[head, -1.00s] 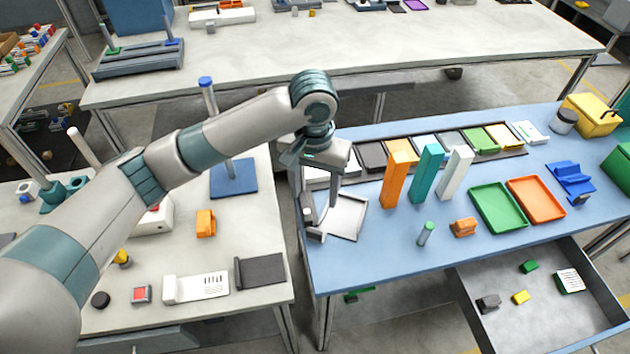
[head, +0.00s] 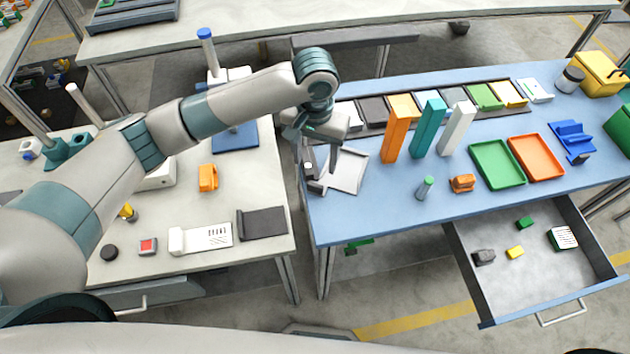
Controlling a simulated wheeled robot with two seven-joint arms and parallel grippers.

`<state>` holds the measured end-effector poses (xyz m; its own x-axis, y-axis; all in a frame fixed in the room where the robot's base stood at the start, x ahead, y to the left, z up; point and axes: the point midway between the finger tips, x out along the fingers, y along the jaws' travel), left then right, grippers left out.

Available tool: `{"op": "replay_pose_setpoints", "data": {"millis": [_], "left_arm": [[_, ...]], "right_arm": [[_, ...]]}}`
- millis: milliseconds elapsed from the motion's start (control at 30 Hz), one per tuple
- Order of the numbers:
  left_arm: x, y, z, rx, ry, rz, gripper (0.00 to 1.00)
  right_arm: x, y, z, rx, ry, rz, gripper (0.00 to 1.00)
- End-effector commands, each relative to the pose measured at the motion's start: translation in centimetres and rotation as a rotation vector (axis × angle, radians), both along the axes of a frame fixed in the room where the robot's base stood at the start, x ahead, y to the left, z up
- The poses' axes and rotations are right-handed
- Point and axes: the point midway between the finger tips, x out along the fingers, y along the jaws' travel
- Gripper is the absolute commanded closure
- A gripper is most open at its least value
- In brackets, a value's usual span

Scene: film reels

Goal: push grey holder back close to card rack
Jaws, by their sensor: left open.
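The card rack (head: 374,127) is a long dark tray with a row of coloured cards, along the back of the blue table. A small grey piece that looks like the grey holder (head: 316,187) sits at the table's left edge, below my left gripper (head: 321,166), in front of the rack's left end. The gripper points down and is open, one finger over the grey piece and one by the pale grey tray (head: 350,172). The fingers partly hide the piece, and I cannot tell whether they touch it. My right gripper is not in view.
Tall orange (head: 395,135), teal (head: 427,130) and white (head: 457,130) blocks stand before the rack. A green-topped cylinder (head: 424,189) and a small orange piece (head: 462,183) are nearer. Green (head: 497,164) and orange (head: 537,158) trays lie right. An open drawer (head: 490,285) projects in front.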

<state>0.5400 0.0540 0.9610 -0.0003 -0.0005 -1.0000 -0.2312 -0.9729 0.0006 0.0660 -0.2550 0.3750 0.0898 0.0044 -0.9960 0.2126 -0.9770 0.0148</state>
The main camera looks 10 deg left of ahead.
Motion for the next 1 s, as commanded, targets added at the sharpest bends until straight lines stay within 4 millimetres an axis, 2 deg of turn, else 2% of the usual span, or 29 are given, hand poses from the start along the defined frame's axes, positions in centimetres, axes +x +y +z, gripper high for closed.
{"op": "replay_pose_setpoints", "data": {"millis": [600,800,1000], "left_arm": [[-0.1,0.0,-9.7,0.001,0.002,0.001,0.44],[0.0,0.0,-11.6,0.002,0.001,0.001,0.44],[0.0,0.0,-12.1,0.001,-0.001,0.0,0.44]], "right_arm": [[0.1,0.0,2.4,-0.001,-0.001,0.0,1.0],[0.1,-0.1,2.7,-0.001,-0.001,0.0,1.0],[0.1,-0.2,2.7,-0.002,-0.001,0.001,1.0]]}}
